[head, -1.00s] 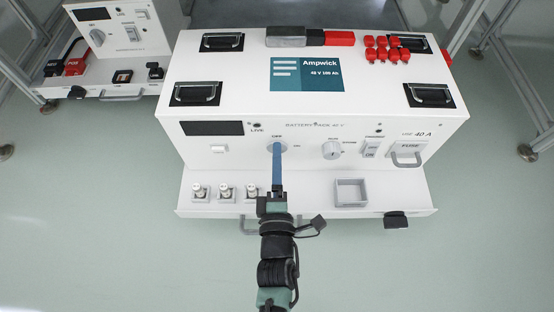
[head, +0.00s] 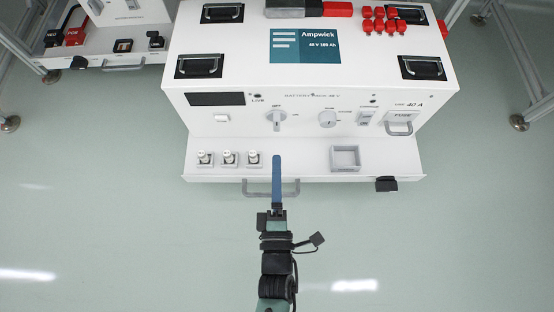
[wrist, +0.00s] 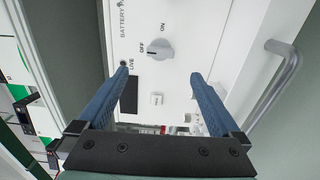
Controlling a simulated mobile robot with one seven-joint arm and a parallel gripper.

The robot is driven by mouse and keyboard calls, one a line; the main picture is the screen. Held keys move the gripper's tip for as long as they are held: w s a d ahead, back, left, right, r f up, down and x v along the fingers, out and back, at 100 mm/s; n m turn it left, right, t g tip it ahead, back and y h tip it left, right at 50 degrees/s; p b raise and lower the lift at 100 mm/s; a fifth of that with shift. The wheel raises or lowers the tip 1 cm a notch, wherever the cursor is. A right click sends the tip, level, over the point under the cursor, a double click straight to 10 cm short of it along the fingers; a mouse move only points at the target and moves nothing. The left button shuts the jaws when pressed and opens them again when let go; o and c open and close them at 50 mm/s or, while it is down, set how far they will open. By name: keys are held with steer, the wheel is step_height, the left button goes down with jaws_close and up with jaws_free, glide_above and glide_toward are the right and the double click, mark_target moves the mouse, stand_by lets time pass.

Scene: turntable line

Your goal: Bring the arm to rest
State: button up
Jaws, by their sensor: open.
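My gripper (head: 277,160) is in front of the white battery pack (head: 420,88), over the front edge of its lower shelf in the head view. In the wrist view my gripper (wrist: 162,78) shows two blue fingers standing wide apart with nothing between them. Beyond the fingers is the grey OFF/ON knob (wrist: 160,49), which also shows on the pack's front in the head view (head: 276,119). The knob's pointer lies by OFF. The fingers are apart from the knob and the panel.
The shelf (head: 300,168) carries several small fittings (head: 229,158) and a grey square tray (head: 345,158). A grey handle (head: 271,194) juts from its front near my gripper. Red caps (head: 380,20) lie on top. A second unit (head: 125,45) stands at the left. The floor in front is clear.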

steer(key=shift+s, duration=1.1)
